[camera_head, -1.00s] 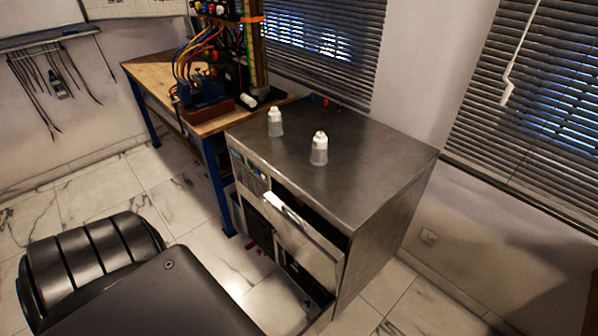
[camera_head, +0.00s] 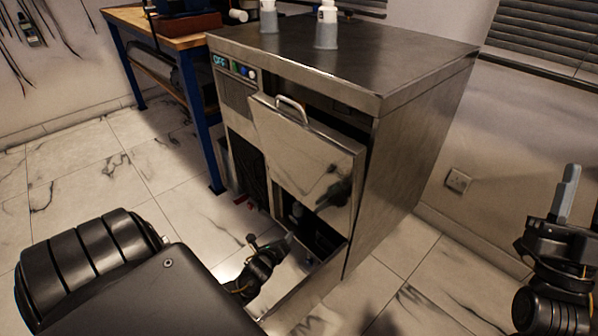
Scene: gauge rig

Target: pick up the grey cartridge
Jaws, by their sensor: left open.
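I cannot make out a grey cartridge for certain. The metal cabinet (camera_head: 425,145) stands in the middle, its handled front panel (camera_head: 300,150) standing out from the body with a dark gap behind its top edge. Below the panel is a dark opening (camera_head: 300,215) whose contents are unclear. My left gripper (camera_head: 285,244) is open, low in front of this opening and below the panel. My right gripper (camera_head: 568,188) is at the far right, apart from the cabinet, its finger pointing up; its opening is seen edge-on.
Two bottles with grey lower parts (camera_head: 326,28) (camera_head: 269,17) stand on the cabinet top. A wooden workbench (camera_head: 185,40) with blue legs is behind left. A low metal edge (camera_head: 305,300) juts out at the cabinet's foot. Tiled floor is clear at left.

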